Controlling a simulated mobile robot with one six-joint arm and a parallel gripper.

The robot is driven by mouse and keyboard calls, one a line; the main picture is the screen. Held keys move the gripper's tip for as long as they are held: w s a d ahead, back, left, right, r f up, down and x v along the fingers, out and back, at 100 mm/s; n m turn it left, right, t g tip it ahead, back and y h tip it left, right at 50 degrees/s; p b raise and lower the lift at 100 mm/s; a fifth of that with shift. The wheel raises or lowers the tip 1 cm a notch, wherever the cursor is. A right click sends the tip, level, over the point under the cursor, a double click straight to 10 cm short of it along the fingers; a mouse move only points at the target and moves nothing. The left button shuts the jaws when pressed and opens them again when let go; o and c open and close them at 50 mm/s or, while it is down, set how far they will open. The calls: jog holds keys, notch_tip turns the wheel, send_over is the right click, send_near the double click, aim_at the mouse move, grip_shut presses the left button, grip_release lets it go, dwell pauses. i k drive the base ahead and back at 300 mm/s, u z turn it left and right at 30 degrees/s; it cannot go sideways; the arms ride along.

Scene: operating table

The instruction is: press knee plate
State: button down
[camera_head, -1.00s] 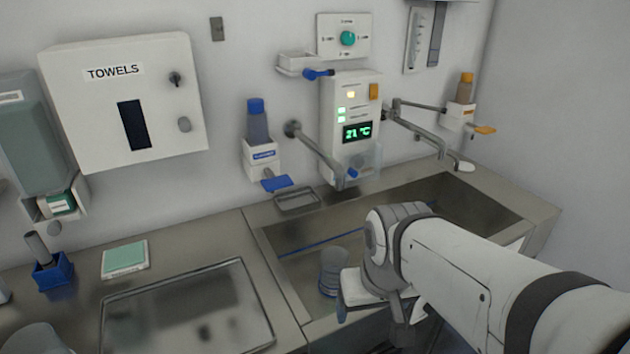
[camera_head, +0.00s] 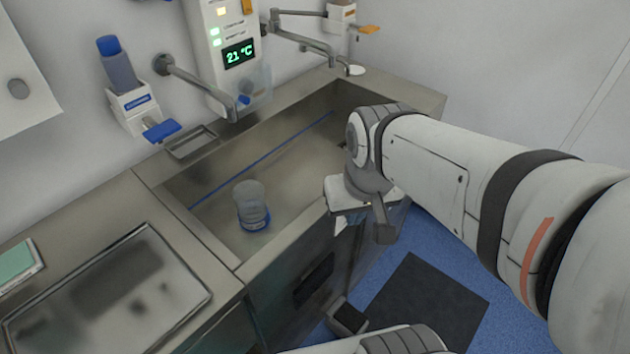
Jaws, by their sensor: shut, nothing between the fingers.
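A dark rectangular plate (camera_head: 314,279) is set on the front face of the sink cabinet, below the basin rim; I take it to be the knee plate. It shows at a steep slant and nothing covers it. My gripper (camera_head: 384,228) hangs at the end of my white arm, at the right end of the sink's front edge. It is shut and empty. In the picture it is up and right of the plate, apart from it.
The steel sink (camera_head: 290,160) holds a clear container with a blue base (camera_head: 252,207). A steel tray (camera_head: 110,300) lies on the counter at left. A spout (camera_head: 205,85) reaches over the sink. A dark mat (camera_head: 425,305) lies on the blue floor (camera_head: 450,250).

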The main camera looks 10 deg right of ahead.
aim_at(313, 280)
jog(key=z, duration=0.25)
jog(key=k, duration=2)
jog(key=u, duration=0.7)
jog(key=i, duration=1.5)
